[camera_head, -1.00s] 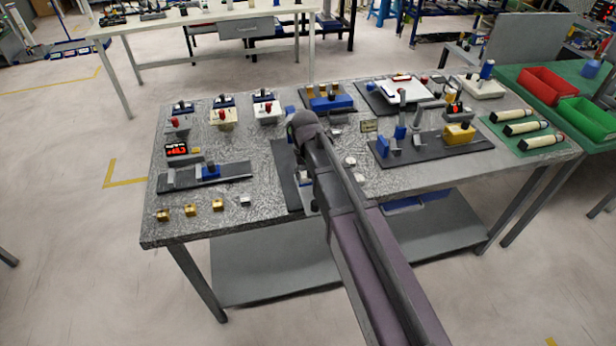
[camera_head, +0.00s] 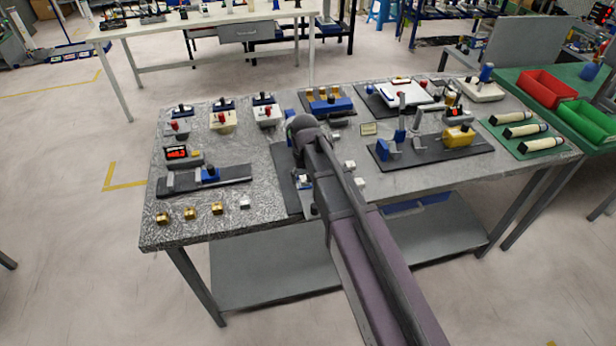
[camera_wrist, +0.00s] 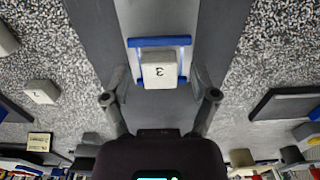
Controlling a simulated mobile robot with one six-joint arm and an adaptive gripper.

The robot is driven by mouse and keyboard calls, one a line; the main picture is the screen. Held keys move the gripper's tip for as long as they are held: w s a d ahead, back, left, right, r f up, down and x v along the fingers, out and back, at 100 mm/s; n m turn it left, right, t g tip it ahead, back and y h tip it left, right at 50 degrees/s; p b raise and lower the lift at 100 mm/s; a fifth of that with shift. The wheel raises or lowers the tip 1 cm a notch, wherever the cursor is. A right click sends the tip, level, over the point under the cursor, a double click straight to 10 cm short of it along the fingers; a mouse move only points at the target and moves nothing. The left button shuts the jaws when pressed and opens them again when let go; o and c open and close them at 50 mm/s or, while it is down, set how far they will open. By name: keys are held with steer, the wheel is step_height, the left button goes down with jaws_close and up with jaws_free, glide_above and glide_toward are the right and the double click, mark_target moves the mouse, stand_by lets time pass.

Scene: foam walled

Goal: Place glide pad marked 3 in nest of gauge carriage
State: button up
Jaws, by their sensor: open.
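The glide pad marked 3 (camera_wrist: 158,72) is a pale grey-white block in the middle of the wrist view. It lies within the blue-edged nest of the gauge carriage (camera_wrist: 160,42), with its 3 upside down in the picture. Blue shows beyond it and at its sides; the near edge is mostly covered, so I cannot tell how deep it sits. My gripper (camera_wrist: 160,84) is open, one finger on either side of the pad with visible gaps. In the head view the carriage (camera_head: 306,182) is a small blue-and-white patch partly hidden by my arm.
The carriage is on a dark strip (camera_head: 284,165). Other pale pads lie to its right (camera_head: 360,182) and left (camera_head: 244,204). A dark rail with a blue slider (camera_head: 210,174) is at left, and a dark fixture board (camera_head: 432,151) at right. Brass blocks (camera_head: 190,213) line the front left.

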mark_target(305, 178)
steer(key=shift+r, duration=0.2)
step_height(305, 178, up, 12)
steer(key=p, duration=1.2)
stand_by(0.6)
steer(key=shift+d, duration=0.1)
steer(key=s+d+m, duration=0.1)
steer(key=s+d, duration=0.5)
steer(key=d, duration=0.4)
steer(key=s+d+m, duration=0.2)
steer(key=s+d, duration=0.5)
steer(key=d, duration=0.3)
steer(key=shift+s, duration=0.25)
